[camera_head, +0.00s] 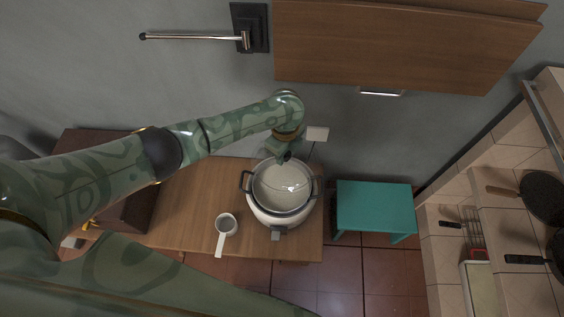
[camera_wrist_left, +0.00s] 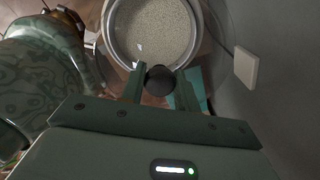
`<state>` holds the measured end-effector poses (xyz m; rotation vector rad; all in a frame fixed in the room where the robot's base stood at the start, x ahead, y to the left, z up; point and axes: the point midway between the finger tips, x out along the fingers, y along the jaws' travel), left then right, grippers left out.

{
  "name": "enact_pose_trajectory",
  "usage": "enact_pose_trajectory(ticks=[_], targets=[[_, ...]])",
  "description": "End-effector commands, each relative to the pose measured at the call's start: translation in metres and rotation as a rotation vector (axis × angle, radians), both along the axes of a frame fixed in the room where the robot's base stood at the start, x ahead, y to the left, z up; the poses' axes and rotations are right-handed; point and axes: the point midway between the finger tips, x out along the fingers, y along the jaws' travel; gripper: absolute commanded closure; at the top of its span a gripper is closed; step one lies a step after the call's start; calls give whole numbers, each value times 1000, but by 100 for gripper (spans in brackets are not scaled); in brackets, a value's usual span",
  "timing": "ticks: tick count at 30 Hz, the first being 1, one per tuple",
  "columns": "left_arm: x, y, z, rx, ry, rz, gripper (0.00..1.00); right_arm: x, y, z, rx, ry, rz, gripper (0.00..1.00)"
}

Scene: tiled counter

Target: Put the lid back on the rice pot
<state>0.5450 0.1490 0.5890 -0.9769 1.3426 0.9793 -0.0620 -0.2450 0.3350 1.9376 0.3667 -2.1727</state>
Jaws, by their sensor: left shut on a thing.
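The white rice pot (camera_head: 271,217) stands on the wooden table, open side up, with a metal rim and dark side handles. Pale rice (camera_wrist_left: 155,28) shows inside it in the wrist view. My left gripper (camera_head: 284,157) is at the pot's far edge in the head view. In the wrist view, my left gripper (camera_wrist_left: 159,80) is shut on the lid's round black knob (camera_wrist_left: 161,80). The lid's clear glass is hard to make out, and its exact height over the pot cannot be told. My right gripper is not in view.
A white measuring cup with a handle (camera_head: 226,226) lies on the wooden table (camera_head: 184,220) left of the pot. A teal stool (camera_head: 375,207) stands to the right. A white wall plate (camera_head: 318,134) is behind the pot. Pans (camera_head: 541,195) are at the far right.

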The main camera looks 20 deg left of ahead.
Motion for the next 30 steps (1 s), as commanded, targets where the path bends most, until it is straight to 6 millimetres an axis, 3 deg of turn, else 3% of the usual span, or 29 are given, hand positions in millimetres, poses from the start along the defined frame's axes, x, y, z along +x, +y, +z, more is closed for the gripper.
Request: enact_pose_trajectory(ticks=[3, 6, 14, 18, 30], targets=[[-14, 0, -24, -1, 1, -127, 100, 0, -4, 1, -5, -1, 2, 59], [-18, 1, -34, -1, -2, -180, 100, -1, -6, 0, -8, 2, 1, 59], [-20, 1, -60, 1, 1, -194, 100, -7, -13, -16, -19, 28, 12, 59], [-19, 2, -76, 2, 1, -192, 100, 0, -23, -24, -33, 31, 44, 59], [-18, 1, -97, 0, -4, -192, 100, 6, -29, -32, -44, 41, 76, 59]])
